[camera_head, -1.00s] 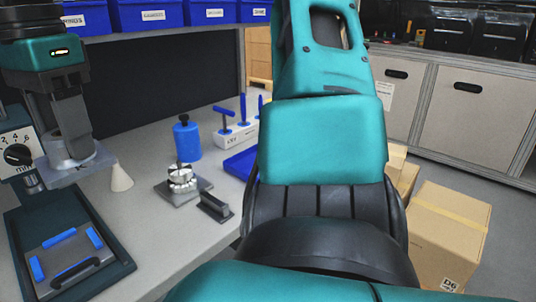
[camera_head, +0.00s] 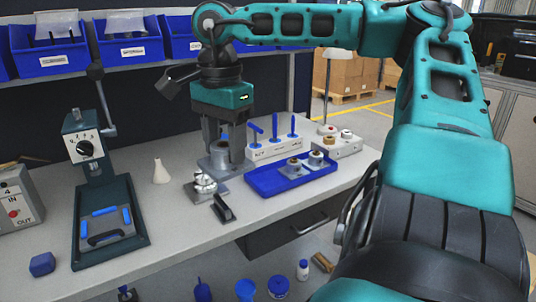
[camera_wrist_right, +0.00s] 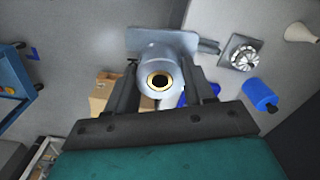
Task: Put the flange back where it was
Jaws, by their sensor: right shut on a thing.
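My right gripper (camera_head: 224,146) is shut on the flange (camera_head: 219,161), a grey square plate with a short round hub. It holds the flange upright over the bench, behind the round clamping fixture (camera_head: 204,186). In the right wrist view the flange (camera_wrist_right: 158,50) sits between the fingers of my right gripper (camera_wrist_right: 161,92), its hub showing a brass-coloured ring around a dark bore. A blue tray (camera_head: 268,184) lies to the right of the gripper, with two grey hubbed parts (camera_head: 293,167) at its right side. My left gripper is not in view.
A press with a dial (camera_head: 87,150) stands at the left, and a white cone (camera_head: 160,172) stands between it and the fixture. A black-handled block (camera_head: 222,208) lies in front of the fixture. A rack of blue-handled tools (camera_head: 272,149) stands behind the tray. Blue bins (camera_head: 130,46) line the shelf above.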

